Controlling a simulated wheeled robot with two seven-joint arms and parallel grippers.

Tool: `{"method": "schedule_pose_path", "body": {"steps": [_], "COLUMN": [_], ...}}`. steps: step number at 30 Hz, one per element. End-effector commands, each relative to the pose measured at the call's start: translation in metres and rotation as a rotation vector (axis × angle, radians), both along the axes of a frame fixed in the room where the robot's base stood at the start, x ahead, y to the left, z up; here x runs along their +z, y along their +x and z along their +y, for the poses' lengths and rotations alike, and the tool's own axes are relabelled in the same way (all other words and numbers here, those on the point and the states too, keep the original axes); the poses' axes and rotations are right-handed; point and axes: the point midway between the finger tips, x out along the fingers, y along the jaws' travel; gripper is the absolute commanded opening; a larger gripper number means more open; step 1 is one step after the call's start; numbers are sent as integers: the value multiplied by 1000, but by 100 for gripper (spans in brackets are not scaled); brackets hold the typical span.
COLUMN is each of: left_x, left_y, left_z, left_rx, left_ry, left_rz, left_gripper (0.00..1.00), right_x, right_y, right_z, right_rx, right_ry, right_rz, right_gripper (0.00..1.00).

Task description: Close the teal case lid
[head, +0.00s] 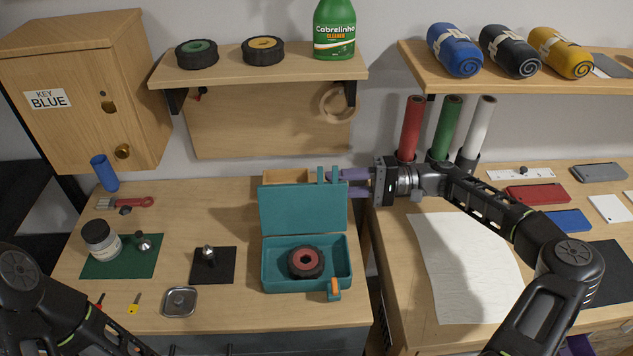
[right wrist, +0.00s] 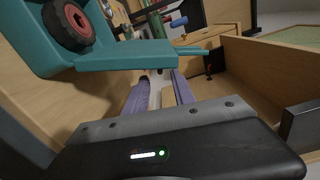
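The teal case (head: 347,280) sits on the wooden workbench with its teal lid (head: 302,208) raised at the back. A black tyre with a red hub (head: 305,262) lies inside. An orange latch (head: 334,290) is at the case's front right. My right gripper (head: 345,181) is at the lid's upper right edge, with its purple fingers apart. The lid also shows in the right wrist view (right wrist: 130,57), just beyond the purple fingers (right wrist: 155,85); nothing shows held between them. I cannot tell whether they touch the lid. My left gripper is outside the frame.
A wooden box (head: 286,176) stands behind the lid. A black mat (head: 213,265) with a small metal part and a green mat (head: 120,262) with a jar lie to the left. A metal dish (head: 180,301) is near the front. A shelf (head: 260,65) hangs above.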

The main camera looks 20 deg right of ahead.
Motion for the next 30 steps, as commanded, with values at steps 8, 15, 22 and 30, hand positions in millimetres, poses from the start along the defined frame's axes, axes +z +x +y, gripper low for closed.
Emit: {"method": "schedule_pose_path", "body": {"steps": [8,15,22,30], "left_x": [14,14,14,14], "left_y": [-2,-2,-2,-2], "left_z": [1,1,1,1], "left_rx": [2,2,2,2], "left_ry": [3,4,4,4], "left_rz": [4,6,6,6], "left_gripper": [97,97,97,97], "right_x": [2,0,0,-1], "right_y": [10,12,12,12], "right_z": [39,47,46,46], "right_rx": [1,-1,-1,-2], "right_ry": [1,-1,-1,-1], "right_rz": [0,-1,-1,-1], "right_gripper": [31,31,23,1]}}
